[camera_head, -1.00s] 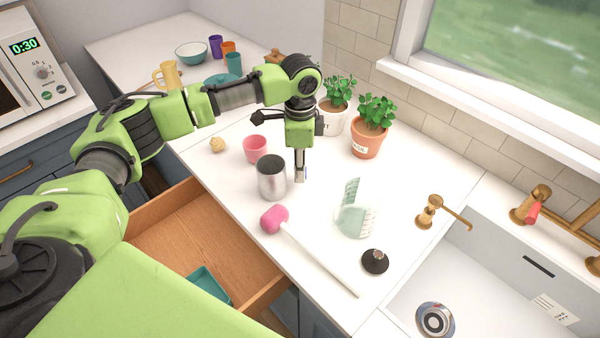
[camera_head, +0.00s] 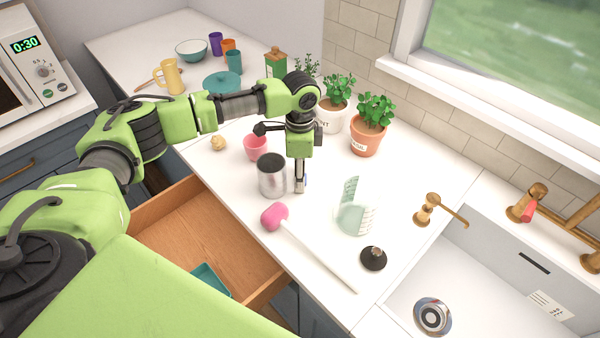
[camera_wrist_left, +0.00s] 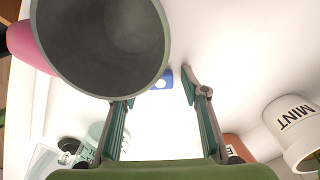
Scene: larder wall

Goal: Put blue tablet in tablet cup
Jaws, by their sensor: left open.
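A blue tablet with a pale spot shows in the left wrist view (camera_wrist_left: 162,78), on the white counter. My left gripper (camera_wrist_left: 157,88) is open, with the tablet between and slightly beyond its fingertips. In the head view the left gripper (camera_head: 300,188) points down at the counter, just right of a metal cup (camera_head: 272,175). The metal cup's open mouth (camera_wrist_left: 105,40) fills the wrist view's upper left, very near one finger. A pink cup (camera_head: 255,147) stands behind it. No readable label tells which vessel is the tablet cup. My right gripper is out of view.
Potted plants, including a terracotta pot (camera_head: 367,140), stand behind. An open drawer (camera_head: 195,235) is below left.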

